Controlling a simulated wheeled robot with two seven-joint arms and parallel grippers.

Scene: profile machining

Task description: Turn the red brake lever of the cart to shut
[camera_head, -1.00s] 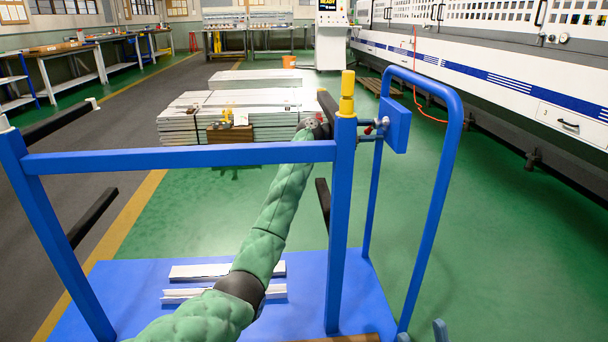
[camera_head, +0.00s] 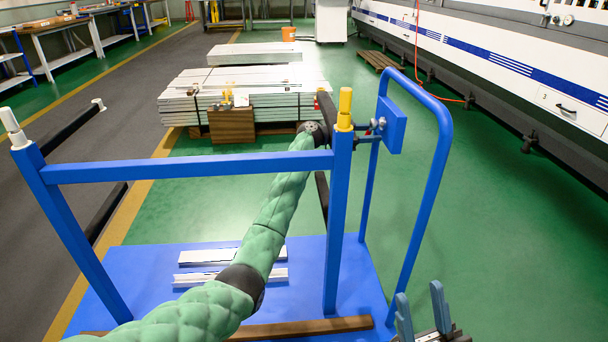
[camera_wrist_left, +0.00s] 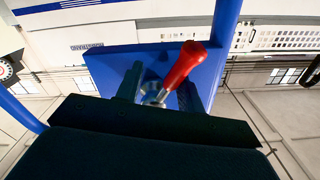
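The red brake lever (camera_wrist_left: 184,66) shows in the left wrist view, tilted up to the right from a metal pivot on a blue plate (camera_wrist_left: 107,68). My left gripper (camera_wrist_left: 160,92) is open, one dark finger on each side of the lever's base; I cannot tell if they touch it. In the head view, my green-sleeved left arm reaches behind the post of the blue cart (camera_head: 190,165). The left fingers (camera_head: 368,131) show small beside the cart's blue plate (camera_head: 392,125), with a trace of red between them. My right gripper (camera_head: 422,312) is open and empty at the bottom.
White profiles (camera_head: 232,256) lie on the cart's blue deck. Behind the cart are stacked white panels (camera_head: 190,95) and a brown box (camera_head: 232,124). A long white machine (camera_head: 490,60) stands at the right. Green floor right of the cart is clear.

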